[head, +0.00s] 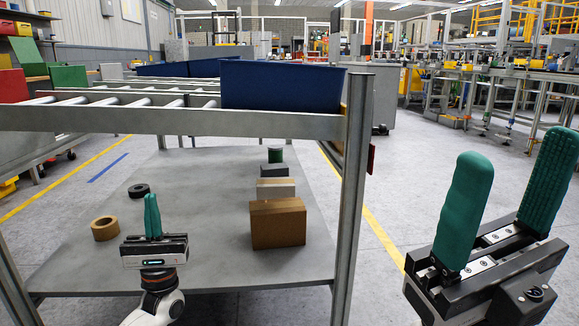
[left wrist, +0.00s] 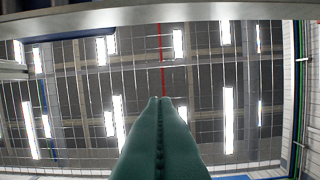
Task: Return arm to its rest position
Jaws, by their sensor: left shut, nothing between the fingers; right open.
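My left gripper (head: 152,202) is in the lower left of the head view, pointing up in front of the rack's lower shelf (head: 210,220). Its green fingers are pressed together with nothing between them. The closed fingers also show in the left wrist view (left wrist: 160,105), pointing up at the ceiling, with a grey edge across the top of that view. My right gripper (head: 512,190) is at the right of the head view, close to the camera and pointing up. Its two green fingers stand wide apart and empty.
On the lower shelf are a brown tape roll (head: 105,228), a black roll (head: 139,190), a cardboard box (head: 278,223), a smaller box (head: 276,188), a grey item (head: 273,170) and a green cylinder (head: 276,154). A metal post (head: 352,190) stands between my grippers. A blue bin (head: 270,86) sits above on rollers.

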